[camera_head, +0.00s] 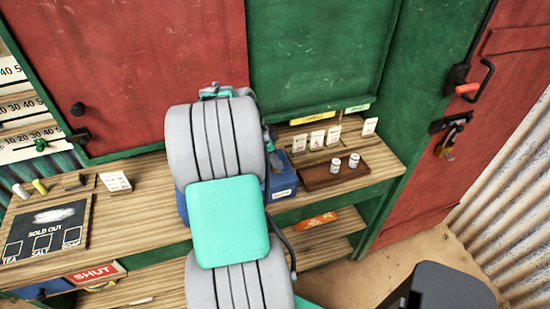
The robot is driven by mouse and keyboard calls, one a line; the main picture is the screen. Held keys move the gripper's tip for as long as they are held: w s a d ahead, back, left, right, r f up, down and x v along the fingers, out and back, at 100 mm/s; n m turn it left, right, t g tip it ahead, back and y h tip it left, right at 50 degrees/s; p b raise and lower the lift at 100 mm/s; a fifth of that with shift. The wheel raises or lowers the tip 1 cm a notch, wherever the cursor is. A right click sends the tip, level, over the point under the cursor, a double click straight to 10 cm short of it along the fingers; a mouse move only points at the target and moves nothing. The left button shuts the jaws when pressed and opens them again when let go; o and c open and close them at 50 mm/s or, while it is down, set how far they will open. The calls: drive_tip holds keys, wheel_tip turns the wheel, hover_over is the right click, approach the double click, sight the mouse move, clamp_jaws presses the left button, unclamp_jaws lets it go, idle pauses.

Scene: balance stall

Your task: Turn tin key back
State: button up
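A blue box (284,181), which may be the tin, stands on the wooden counter just right of my arm. It has a small pale label on its front. My arm hides its left part, and some blue also shows at the arm's left edge. I see no key on it. My arm rises in front of the counter, and its grey and teal links cover the middle of the view. My gripper's fingers are hidden behind the arm, so I cannot tell where they are relative to the box.
A brown tray (322,179) with two small pale cylinders stands on the counter, in front of several white cards. A sold-out board (45,222) lies at left. A red shutter and a green panel (318,60) stand behind. A padlock (449,141) hangs on the red door (424,190).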

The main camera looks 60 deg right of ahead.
drive_tip(key=shift+f, duration=0.15)
clamp_jaws()
idle(0.5)
